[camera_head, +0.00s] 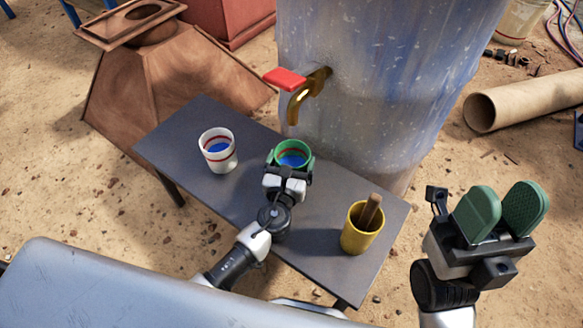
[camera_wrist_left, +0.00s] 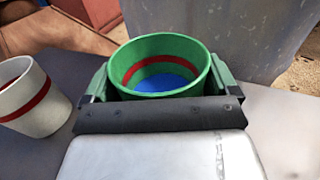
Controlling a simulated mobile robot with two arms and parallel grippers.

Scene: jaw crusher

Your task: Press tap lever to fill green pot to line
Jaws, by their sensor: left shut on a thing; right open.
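Inside the pot is blue liquid (camera_wrist_left: 166,84), below a red line (camera_wrist_left: 165,53) on the inner wall. The brass tap (camera_head: 303,98) has a red lever (camera_head: 285,79) pointing left. My right gripper (camera_head: 502,215) is open and empty, right of the table.
A white pot (camera_head: 218,153) with a red line and blue inside stands left on the table (camera_head: 177,144). A yellow cup (camera_head: 358,238) with a wooden handle stands at its right front. The large barrel (camera_head: 385,80) rises behind. A cardboard tube (camera_head: 525,102) lies at right.

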